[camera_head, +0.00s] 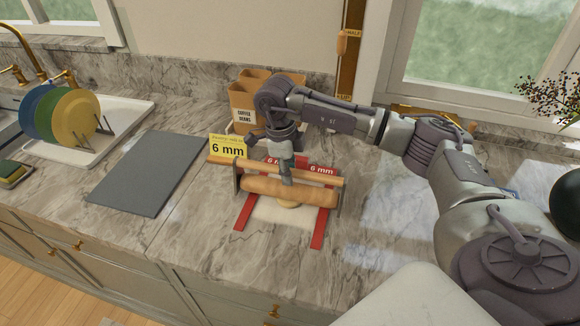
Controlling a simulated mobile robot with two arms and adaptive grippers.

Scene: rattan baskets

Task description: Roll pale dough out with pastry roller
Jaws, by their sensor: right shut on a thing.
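The pastry roller (262,189) is a wooden cylinder with a parallel bar handle (310,176) above it and a metal bracket at each end. It lies across two red strips, the left strip (245,212) and the right strip (319,229). My right gripper (287,171) comes down over the middle of the roller and is shut on its handle; the fingertips are partly hidden. The pale dough (289,204) shows as a small yellowish edge just in front of the roller, the rest hidden under it. My left gripper is not in view.
A pale floury patch (285,215) lies between the strips. A yellow "6 mm" sign (228,148) stands behind left, near a coffee beans box (243,108). A grey board (152,174) and a plate rack tray (128,117) are left. The front counter is clear.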

